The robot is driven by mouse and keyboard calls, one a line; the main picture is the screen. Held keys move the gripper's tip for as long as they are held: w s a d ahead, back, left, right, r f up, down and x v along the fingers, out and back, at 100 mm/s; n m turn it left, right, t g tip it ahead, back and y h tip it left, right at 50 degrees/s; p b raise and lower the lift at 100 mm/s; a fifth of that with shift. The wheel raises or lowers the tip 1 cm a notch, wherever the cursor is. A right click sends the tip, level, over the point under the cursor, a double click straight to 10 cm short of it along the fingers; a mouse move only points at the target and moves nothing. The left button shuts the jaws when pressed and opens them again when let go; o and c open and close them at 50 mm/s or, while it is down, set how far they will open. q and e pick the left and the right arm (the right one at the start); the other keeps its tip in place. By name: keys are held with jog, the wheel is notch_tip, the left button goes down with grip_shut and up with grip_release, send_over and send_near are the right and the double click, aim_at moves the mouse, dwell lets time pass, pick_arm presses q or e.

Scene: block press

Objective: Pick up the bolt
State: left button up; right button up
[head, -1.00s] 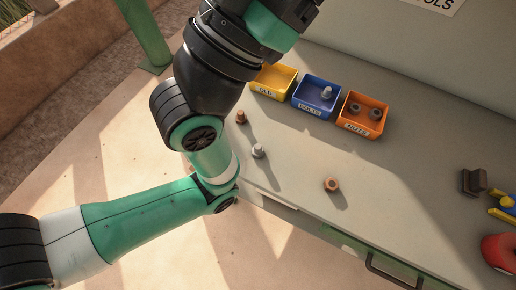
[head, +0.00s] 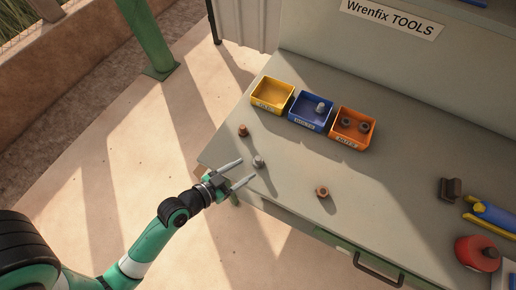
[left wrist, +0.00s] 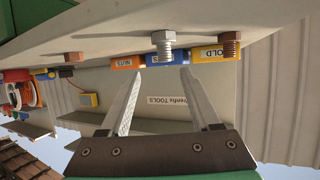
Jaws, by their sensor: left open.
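A silver bolt (head: 258,161) stands on the grey bench near its left front edge. My left gripper (head: 247,170) is open and empty, its two fingers pointing at the bolt from the bench edge. The bolt is just beyond the fingertips, not clearly between them. In the left wrist view, which shows the bench upside down, the silver bolt (left wrist: 164,47) is lined up with the gap of the open gripper (left wrist: 163,73). A rusty bolt (head: 242,130) stands farther back, and also shows in the left wrist view (left wrist: 230,43). My right gripper is not seen.
Yellow (head: 272,94), blue (head: 311,109) and orange (head: 353,127) bins stand behind; the blue holds a bolt, the orange two nuts. A copper-coloured nut (head: 322,191) lies to the right. Dark block (head: 451,189) and red object (head: 477,253) are far right.

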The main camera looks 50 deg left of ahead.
aim_at(258, 161)
pick_arm(q)
jog(key=b+x, duration=0.1)
jog(key=x, duration=0.6)
jog(key=b+x, duration=0.1)
jog(key=x, duration=0.1)
jog(key=a+x, duration=0.1)
jog(key=x, duration=0.1)
jog(key=shift+w+r, duration=0.1)
jog(key=shift+w, duration=0.1)
jog(key=shift+s, duration=0.1)
grip_shut()
